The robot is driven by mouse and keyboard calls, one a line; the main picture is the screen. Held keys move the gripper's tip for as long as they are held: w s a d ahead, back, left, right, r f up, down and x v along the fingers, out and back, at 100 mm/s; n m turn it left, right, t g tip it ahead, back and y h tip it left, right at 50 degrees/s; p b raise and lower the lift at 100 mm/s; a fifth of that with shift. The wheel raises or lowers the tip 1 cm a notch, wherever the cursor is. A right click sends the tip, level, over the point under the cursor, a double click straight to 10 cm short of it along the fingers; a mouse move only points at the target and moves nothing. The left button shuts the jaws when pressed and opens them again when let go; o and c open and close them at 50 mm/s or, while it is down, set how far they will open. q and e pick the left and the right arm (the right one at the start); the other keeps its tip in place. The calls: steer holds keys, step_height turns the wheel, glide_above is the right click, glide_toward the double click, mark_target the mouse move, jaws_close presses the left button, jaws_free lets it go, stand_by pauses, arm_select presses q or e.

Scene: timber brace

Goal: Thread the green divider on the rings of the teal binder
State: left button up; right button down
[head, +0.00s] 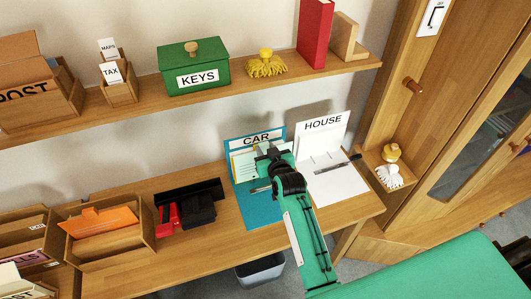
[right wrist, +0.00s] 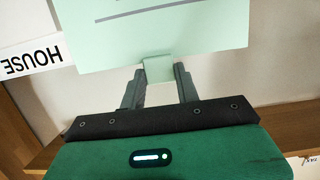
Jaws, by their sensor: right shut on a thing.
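The teal binder (head: 262,209), labelled CAR, stands open on the desk with its back cover upright and its other cover lying flat towards me. My right gripper (head: 269,153) is in front of its upright part. In the right wrist view the right gripper (right wrist: 159,76) is shut on the tab of the pale green divider (right wrist: 165,30). The divider also shows in the head view (head: 242,166), partly hidden by my gripper, close to the binder's upright cover. The binder's rings are hidden, so I cannot tell whether the divider touches them. My left gripper is out of view.
A white HOUSE binder (head: 337,186) lies open just right of the teal one. A black and red hole punch (head: 190,205) and a wooden tray (head: 134,232) with an orange folder are to the left. A shelf (head: 335,69) with a green KEYS box (head: 193,69) runs above.

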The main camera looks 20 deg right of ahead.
steer(key=shift+w+f, duration=0.5)
steer(key=shift+f, duration=0.1)
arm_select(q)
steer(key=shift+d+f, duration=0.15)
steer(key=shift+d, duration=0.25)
arm_select(e)
steer(key=shift+s+r, duration=0.1)
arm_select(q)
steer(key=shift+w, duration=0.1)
arm_select(e)
steer(key=shift+r+p, duration=0.1)
steer(key=shift+p, duration=0.25)
arm_select(q)
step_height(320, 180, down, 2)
steer(key=b, duration=0.3)
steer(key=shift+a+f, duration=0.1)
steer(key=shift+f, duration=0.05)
arm_select(e)
step_height(320, 180, down, 6)
steer(key=shift+r, duration=0.1)
steer(key=shift+f, duration=0.2)
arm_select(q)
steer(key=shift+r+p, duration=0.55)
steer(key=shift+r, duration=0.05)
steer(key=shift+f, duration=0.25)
arm_select(e)
steer(key=shift+w, duration=1.65)
stand_by(1.3)
